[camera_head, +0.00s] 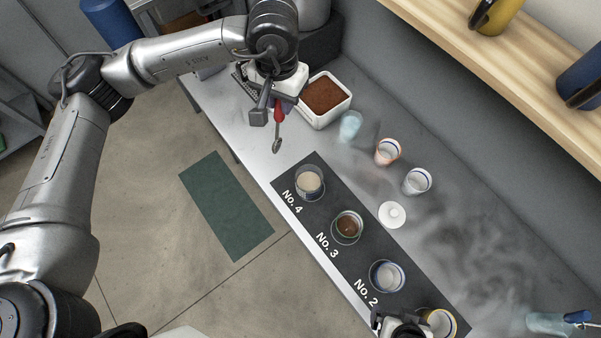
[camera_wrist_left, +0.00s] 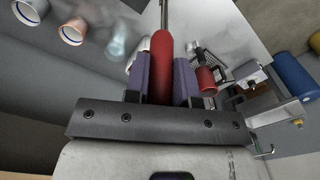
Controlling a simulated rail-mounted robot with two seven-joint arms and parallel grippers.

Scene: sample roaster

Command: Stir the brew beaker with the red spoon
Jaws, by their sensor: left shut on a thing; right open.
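My left gripper (camera_head: 271,108) is shut on the red spoon (camera_head: 279,112), gripping its red handle, which also shows between the fingers in the left wrist view (camera_wrist_left: 161,62). The spoon's metal bowl hangs clear over the bench. On the black mat stand a No. 4 beaker (camera_head: 309,182) with beige contents, a No. 3 beaker (camera_head: 347,227) with brown contents and a No. 2 beaker (camera_head: 386,276) with pale contents. None is labelled as the brew beaker. My right gripper (camera_head: 398,326) is at the bottom edge, partly cut off, beside a yellow-rimmed beaker (camera_head: 440,323).
A white tub of brown grounds (camera_head: 325,101) stands just right of the left gripper. Behind the mat are a bluish glass (camera_head: 350,125), two cups (camera_head: 388,151) and a white round lid-like piece (camera_head: 392,215). A wooden shelf (camera_head: 500,60) overhangs at upper right.

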